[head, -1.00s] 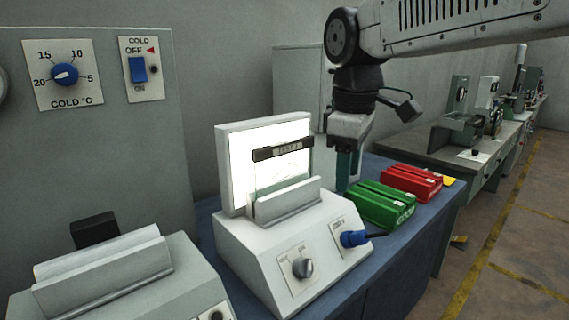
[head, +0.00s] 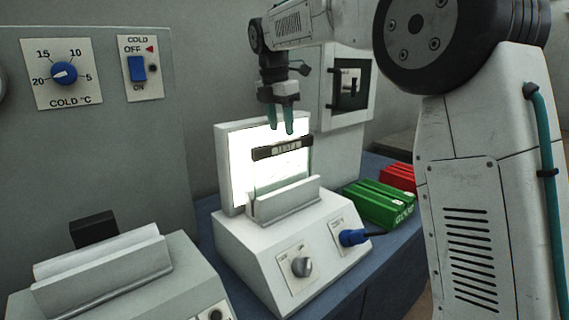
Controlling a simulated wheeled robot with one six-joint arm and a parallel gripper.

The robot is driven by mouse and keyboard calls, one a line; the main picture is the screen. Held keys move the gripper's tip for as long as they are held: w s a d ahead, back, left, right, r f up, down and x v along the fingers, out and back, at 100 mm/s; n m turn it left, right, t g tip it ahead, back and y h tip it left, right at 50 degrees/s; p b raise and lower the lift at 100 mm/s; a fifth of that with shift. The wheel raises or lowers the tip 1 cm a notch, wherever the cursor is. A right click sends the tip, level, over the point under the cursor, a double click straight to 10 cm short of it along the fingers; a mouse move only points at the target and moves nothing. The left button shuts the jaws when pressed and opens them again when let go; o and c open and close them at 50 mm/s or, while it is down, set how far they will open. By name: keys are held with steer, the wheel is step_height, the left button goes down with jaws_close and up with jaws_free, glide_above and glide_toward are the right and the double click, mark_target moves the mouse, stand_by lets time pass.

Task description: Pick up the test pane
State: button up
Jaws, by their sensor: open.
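The test pane (head: 285,170) is a clear sheet with a dark labelled bar (head: 283,148) along its top. It stands upright in the slotted holder of a white device (head: 290,236), in front of a bright lit panel (head: 240,160). My gripper (head: 281,132) points down just above the dark bar, its two teal fingers apart and empty. The fingertips appear close to the bar's top edge; I cannot tell whether they touch it or straddle it. The pane's lower edge is hidden in the holder.
A green box (head: 378,204) and a red box (head: 397,177) lie on the blue bench right of the device. A blue plug (head: 352,237) with a cable is on the device's front. A grey cold unit (head: 100,140) stands at left, and a wall-side cabinet (head: 345,90) behind.

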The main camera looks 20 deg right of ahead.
mark_target(284, 141)
steer(key=f, duration=0.2)
steer(key=d+f, duration=0.1)
steer(key=f, duration=0.1)
steer(key=shift+w+f, duration=0.15)
steer(key=shift+f, duration=0.1)
jaws_close()
steer(key=shift+r, duration=0.1)
